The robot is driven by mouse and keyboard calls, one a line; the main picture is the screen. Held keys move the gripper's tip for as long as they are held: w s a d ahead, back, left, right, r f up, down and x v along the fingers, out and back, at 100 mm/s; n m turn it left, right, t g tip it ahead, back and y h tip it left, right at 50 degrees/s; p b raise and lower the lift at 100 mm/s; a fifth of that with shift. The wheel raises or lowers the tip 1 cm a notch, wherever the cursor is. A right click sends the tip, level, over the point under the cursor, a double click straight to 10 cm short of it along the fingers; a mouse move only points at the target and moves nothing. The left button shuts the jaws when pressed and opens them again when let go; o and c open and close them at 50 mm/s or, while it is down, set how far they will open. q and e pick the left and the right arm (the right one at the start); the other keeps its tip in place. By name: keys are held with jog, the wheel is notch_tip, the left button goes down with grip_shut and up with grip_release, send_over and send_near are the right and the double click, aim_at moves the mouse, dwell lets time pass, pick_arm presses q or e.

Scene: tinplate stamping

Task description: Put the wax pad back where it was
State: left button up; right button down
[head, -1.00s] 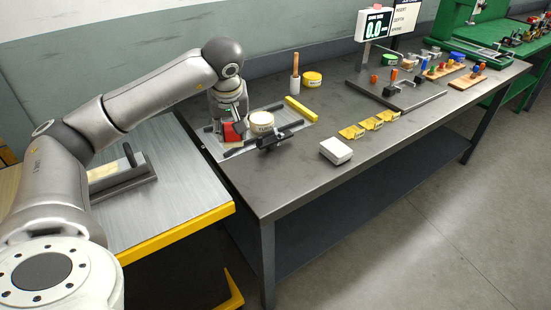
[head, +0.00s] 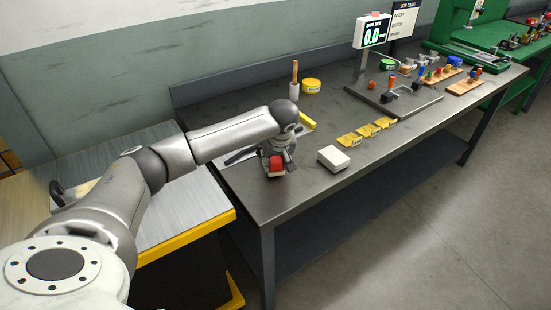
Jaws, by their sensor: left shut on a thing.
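My left gripper (head: 276,172) is over the near left part of the grey workbench (head: 290,198), pointing down. It is shut on a small red block (head: 277,163) with a pale edge. This may be the wax pad, but its label and underside cannot be made out. The block is low over the bench, and I cannot tell whether it touches. My gripper and wrist hide much of the pale mat (head: 238,172) and what lies on it. A white box-like block (head: 335,157) lies just right of the gripper. My right gripper is not in view.
A yellow tin (head: 312,85) and a wooden-handled tool (head: 295,75) stand at the back. A gauge stand with a display (head: 372,32) is farther right. Bare bench lies between the tin and trays.

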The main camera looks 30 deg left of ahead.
pick_arm(q)
jog(key=shift+f, duration=0.3)
jog(key=shift+f, duration=0.1)
jog(key=o, duration=0.9)
jog(key=shift+r, duration=0.25)
jog(key=b+v, duration=0.2)
jog(key=v, duration=0.9)
jog(key=shift+s+d+r, duration=0.1)
jog(key=shift+s+r, duration=0.05)
jog(key=shift+r, duration=0.2)
